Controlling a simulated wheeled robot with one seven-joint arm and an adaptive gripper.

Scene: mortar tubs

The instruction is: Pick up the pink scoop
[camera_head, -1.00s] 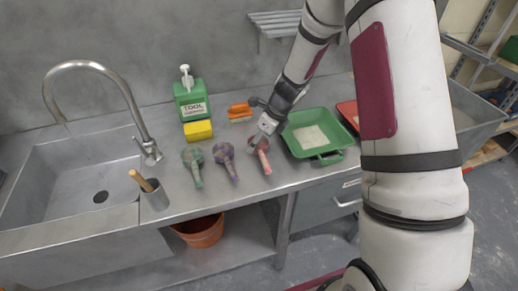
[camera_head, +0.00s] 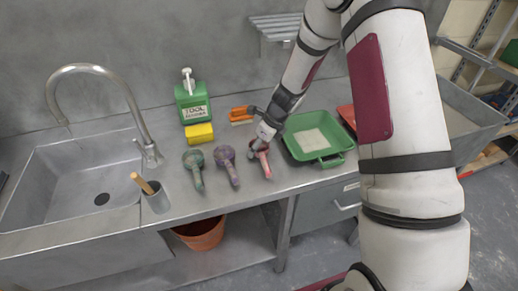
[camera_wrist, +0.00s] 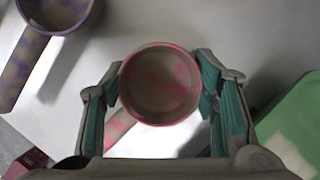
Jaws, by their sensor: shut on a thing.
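The pink scoop (camera_head: 266,168) is on the steel counter, left of the green tray, its handle toward the counter's front edge. In the wrist view its round bowl with a pink rim (camera_wrist: 160,84) sits between the two fingers, and part of its handle shows below. My gripper (camera_head: 257,147) is at the bowl; in the wrist view (camera_wrist: 160,92) its teal-lined fingers are shut on the bowl from both sides. I cannot tell whether the scoop is clear of the counter.
A purple scoop (camera_head: 228,164) and a green scoop (camera_head: 195,168) lie to the left. The green tray (camera_head: 333,159) is close on the right. A sink (camera_head: 60,190) is at left.

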